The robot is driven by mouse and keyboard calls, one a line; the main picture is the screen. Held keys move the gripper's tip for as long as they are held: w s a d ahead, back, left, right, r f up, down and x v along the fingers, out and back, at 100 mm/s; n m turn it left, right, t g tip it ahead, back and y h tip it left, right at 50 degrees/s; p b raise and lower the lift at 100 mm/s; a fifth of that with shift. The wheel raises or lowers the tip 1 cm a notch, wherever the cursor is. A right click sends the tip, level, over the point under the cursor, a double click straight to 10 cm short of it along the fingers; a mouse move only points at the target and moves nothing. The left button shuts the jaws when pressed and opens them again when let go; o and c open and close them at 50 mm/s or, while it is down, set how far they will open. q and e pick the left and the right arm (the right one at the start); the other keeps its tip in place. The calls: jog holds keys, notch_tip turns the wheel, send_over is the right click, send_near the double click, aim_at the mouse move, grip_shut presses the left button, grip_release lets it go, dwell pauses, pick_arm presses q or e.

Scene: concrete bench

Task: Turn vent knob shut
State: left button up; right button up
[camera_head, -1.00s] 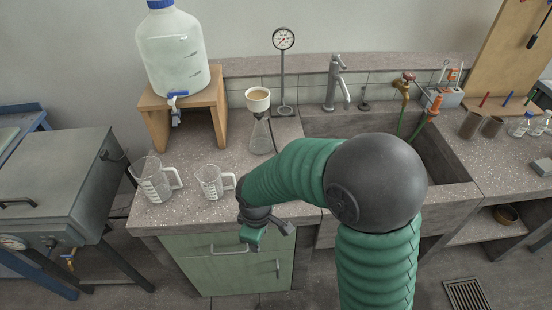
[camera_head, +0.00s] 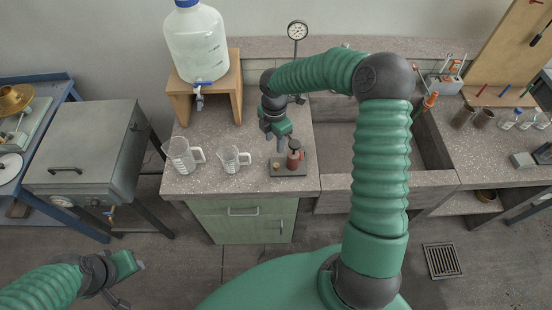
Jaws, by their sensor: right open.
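I cannot pick out the vent knob for certain. A red and dark upright piece (camera_head: 294,158) stands on a dark base plate on the bench. My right gripper (camera_head: 279,136) is open just above and left of that piece; contact is unclear. My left gripper (camera_head: 132,280) is at lower left, in front of and below the grey box, well apart from it; its jaw gap is unclear.
Two glass beakers (camera_head: 182,157) stand near the bench's front left. A large water bottle (camera_head: 196,45) sits on a wooden stand (camera_head: 234,88). The sink (camera_head: 332,140) is partly hidden behind my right arm. Floor between grey box and cabinet is clear.

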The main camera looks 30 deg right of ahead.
send_near(277, 165)
jog(key=f, duration=0.5)
jog(key=f+p, duration=0.1)
jog(key=f, duration=0.2)
jog(key=shift+w+d+f, duration=0.1)
jog(key=shift+d, duration=0.2)
jog(key=shift+a+f, duration=0.15)
jog(key=shift+f, duration=0.1)
jog(key=shift+a, duration=0.5)
jog(key=shift+r, duration=0.1)
jog(key=c, duration=0.4)
jog(key=shift+d, duration=0.4)
grip_shut()
pick_arm(q)
jog(key=shift+d+r, duration=0.15)
jog(key=shift+r, duration=0.45)
jog(key=shift+w, duration=0.1)
